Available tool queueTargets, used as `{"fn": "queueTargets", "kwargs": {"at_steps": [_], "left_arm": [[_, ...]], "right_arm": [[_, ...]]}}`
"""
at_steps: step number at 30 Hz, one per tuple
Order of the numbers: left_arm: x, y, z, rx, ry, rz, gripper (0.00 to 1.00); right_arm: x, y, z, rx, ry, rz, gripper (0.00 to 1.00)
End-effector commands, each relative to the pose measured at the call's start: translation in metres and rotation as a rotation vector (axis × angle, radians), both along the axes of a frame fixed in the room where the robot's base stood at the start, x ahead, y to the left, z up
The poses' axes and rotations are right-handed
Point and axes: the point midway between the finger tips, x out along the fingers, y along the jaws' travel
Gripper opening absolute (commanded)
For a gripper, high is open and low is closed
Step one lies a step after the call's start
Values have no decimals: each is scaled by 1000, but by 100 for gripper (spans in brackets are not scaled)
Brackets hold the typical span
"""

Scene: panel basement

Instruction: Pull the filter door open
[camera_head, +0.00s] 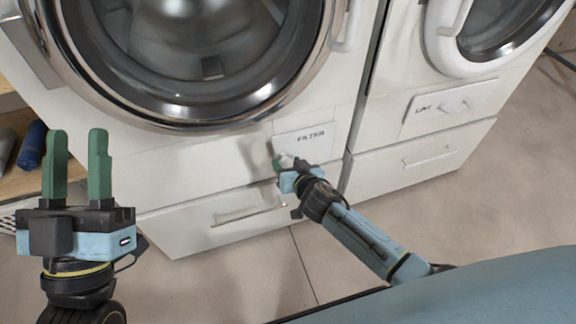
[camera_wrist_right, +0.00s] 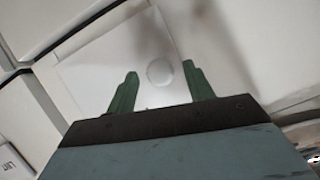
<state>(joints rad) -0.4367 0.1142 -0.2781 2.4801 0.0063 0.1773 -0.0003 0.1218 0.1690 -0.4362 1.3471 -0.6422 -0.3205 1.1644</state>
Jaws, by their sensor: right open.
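The filter door (camera_head: 305,138) is a white panel labelled FILTER, low on the front of the left washing machine. It looks shut, flush with the machine front. In the right wrist view the panel (camera_wrist_right: 95,72) carries a round white knob (camera_wrist_right: 159,72). My right gripper (camera_head: 286,162) is at the lower left part of the door and covers some of it. Its green fingers (camera_wrist_right: 160,72) are open, one on each side of the knob in the picture; I cannot tell that they touch it. My left gripper (camera_head: 78,135) is open and empty, raised at the left, away from the door.
A drawer with a handle (camera_head: 245,213) is below the filter door. A second washing machine (camera_head: 450,95) with its own labelled panel and drawer stands at the right. A wooden shelf (camera_head: 30,183) with a rolled blue item is at the left. The floor in front is clear.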

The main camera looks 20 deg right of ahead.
Motion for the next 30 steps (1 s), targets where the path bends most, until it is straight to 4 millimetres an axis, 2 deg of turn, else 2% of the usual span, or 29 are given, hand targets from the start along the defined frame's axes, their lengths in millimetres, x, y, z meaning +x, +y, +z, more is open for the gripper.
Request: {"fn": "queueTargets", "kwargs": {"at_steps": [12, 24, 30], "left_arm": [[-3, 1, 3, -10, -34, 0, 36], [-3, 1, 3, -9, -33, 1, 36], [-2, 1, 3, -9, -32, 1, 36]], "right_arm": [[5, 0, -1, 0, -1, 0, 51], [5, 0, -1, 0, -1, 0, 0], [4, 0, -1, -1, 0, 1, 0]]}}
